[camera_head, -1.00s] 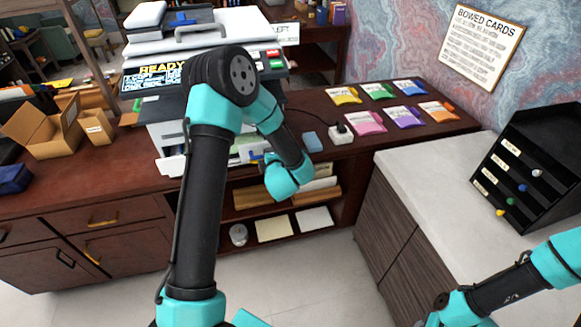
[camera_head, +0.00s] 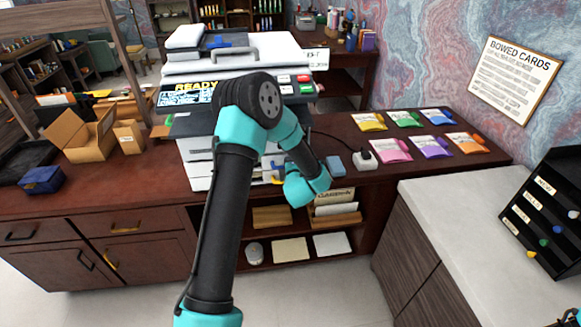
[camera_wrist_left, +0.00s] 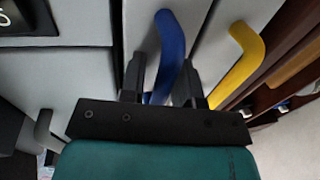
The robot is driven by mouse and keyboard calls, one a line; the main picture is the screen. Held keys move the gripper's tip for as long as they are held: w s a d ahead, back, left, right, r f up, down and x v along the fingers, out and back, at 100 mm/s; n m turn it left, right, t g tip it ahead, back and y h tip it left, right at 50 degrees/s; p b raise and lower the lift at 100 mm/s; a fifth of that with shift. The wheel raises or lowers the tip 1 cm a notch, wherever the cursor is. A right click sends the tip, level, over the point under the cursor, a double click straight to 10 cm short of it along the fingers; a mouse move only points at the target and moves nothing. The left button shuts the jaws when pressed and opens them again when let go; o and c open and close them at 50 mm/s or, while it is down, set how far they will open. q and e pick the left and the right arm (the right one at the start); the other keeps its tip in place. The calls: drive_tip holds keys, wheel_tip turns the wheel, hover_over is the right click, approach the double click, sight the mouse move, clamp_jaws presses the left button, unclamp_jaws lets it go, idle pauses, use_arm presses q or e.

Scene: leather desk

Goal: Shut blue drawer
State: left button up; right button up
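In the left wrist view a curved blue handle (camera_wrist_left: 170,40) stands out from a pale grey drawer front (camera_wrist_left: 138,25). My left gripper (camera_wrist_left: 162,85) has its two dark fingers apart, one on each side of the blue handle's lower part. Whether a finger touches the handle I cannot tell. In the head view my left arm reaches to the front of the white office machine (camera_head: 195,150), and its own elbow and wrist hide much of the drawer area. How far the blue drawer stands out is not clear.
A yellow handle (camera_wrist_left: 240,55) is close on the right of the blue one, and a grey handle (camera_wrist_left: 43,125) is at the lower left. A shelf with papers (camera_head: 292,250) lies below the machine. A pale counter (camera_head: 465,205) with a black rack (camera_head: 545,225) stands at right.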

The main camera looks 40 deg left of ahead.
use_arm(q)
drive_tip(key=shift+o, duration=0.9)
drive_tip(key=v, duration=1.7)
drive_tip(key=shift+s+d, duration=0.2)
drive_tip(key=shift+d, duration=0.05)
drive_tip(key=shift+f, duration=0.15)
drive_tip(key=s+d+f+m+g+h, duration=0.25)
drive_tip(key=d+f+m+h, duration=0.3)
drive_tip(key=f+m, duration=0.4)
drive_tip(key=s+d+f+m+g+h, duration=0.2)
drive_tip(key=s+d+f+m+h, duration=0.15)
drive_tip(key=f+m+h, duration=0.4)
drive_tip(key=s+d+f+m+g+h, duration=0.2)
drive_tip(key=s+d+f+m+g, duration=0.2)
drive_tip(key=s+m, duration=0.4)
wheel_tip(320, 180, down, 3)
drive_tip(key=shift+s+d+r+g, duration=0.1)
drive_tip(key=shift+s+d+g, duration=0.15)
drive_tip(key=shift+g, duration=0.6)
